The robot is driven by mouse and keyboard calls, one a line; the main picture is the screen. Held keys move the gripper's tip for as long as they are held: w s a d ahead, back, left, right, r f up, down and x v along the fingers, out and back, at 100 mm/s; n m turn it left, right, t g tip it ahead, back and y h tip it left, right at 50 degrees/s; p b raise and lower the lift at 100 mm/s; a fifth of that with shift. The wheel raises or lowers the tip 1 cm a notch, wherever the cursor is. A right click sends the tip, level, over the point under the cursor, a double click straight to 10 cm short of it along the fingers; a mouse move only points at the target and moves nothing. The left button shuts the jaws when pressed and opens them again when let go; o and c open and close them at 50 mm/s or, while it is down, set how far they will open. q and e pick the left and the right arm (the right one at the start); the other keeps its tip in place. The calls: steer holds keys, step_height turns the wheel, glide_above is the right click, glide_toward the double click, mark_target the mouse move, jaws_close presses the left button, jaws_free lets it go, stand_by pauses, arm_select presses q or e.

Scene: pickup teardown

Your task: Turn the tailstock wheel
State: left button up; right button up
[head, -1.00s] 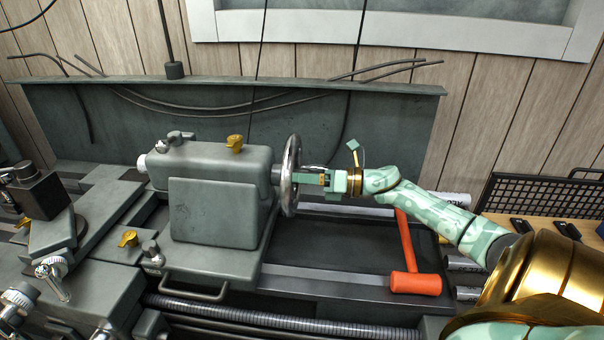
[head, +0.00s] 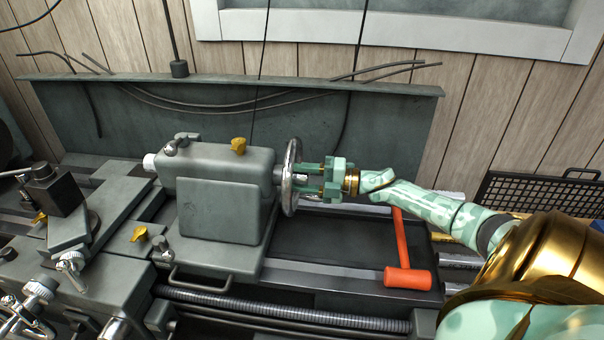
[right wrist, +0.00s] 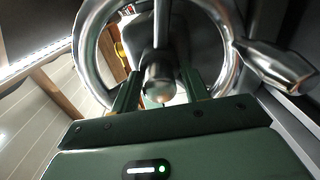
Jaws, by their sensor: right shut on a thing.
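The tailstock wheel (head: 291,177) is a shiny metal handwheel on the right end of the grey tailstock (head: 222,190). It also shows in the right wrist view (right wrist: 86,45), with its rim, a spoke, a round hub (right wrist: 158,82) and a crank handle (right wrist: 275,66) at the right. My right gripper (head: 308,179) reaches the wheel from the right. In the right wrist view its two fingers (right wrist: 158,92) stand on either side of the hub, shut on the wheel; their exact contact is partly hidden. My left gripper is not in view.
An orange mallet (head: 407,278) lies on the dark tray (head: 335,243) below my right arm. A black mesh rack (head: 535,198) stands at the right. Tool post and levers (head: 60,190) are at the left. A grey backsplash (head: 385,130) with cables rises behind the lathe.

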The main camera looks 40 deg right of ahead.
steer(key=m+p, duration=0.2)
steer(key=m, duration=0.4)
steer(key=shift+d+r+p, duration=0.1)
steer(key=shift+r+p, duration=0.05)
steer(key=shift+p, duration=0.15)
steer(key=m+p, duration=0.1)
steer(key=m, duration=0.2)
steer(key=shift+m, duration=0.4)
steer(key=shift+m+p, duration=0.5)
steer(key=shift+m, duration=0.9)
steer(key=o, duration=1.1)
steer(key=shift+c, duration=0.2)
steer(key=shift+s+d, duration=0.1)
steer(key=v, duration=1.6)
